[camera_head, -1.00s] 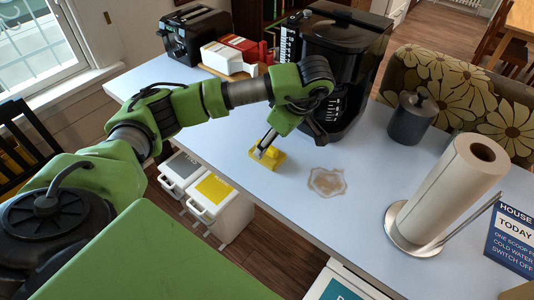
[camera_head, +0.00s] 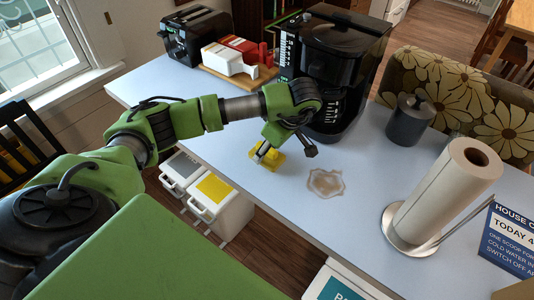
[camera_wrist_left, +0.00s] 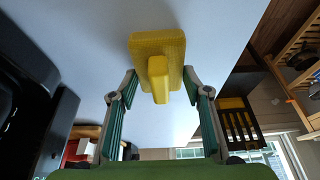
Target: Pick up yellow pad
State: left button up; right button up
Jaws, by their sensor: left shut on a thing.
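The yellow pad (camera_head: 275,161), a block with a raised grip, is at the white counter near its front edge, left of a brown stain (camera_head: 325,183). My left gripper (camera_head: 264,153) is over it from above and shut on it. In the left wrist view the pad (camera_wrist_left: 157,44) sits between my left fingertips (camera_wrist_left: 159,76), one at each side of it. The fingers partly hide the pad in the head view. I cannot tell whether its underside touches the counter. My right gripper is not in view.
A black coffee maker (camera_head: 340,65) stands behind my left gripper. A grey canister (camera_head: 409,121), a paper towel roll (camera_head: 445,197) and a blue sign (camera_head: 511,240) stand to the right. Bins (camera_head: 222,205) are below the front edge. The counter around the stain is clear.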

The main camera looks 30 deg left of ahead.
pick_arm(q)
jog(key=shift+r, duration=0.15)
jog(key=shift+w+r, duration=0.1)
jog(key=shift+r, duration=0.55)
jog(key=s+d+r, duration=0.5)
jog(key=s+r, duration=0.6)
jog(key=s, duration=0.2)
jog(key=shift+s+d+r+b, duration=0.15)
jog(key=shift+r+b, duration=0.1)
jog(key=shift+b, duration=0.2)
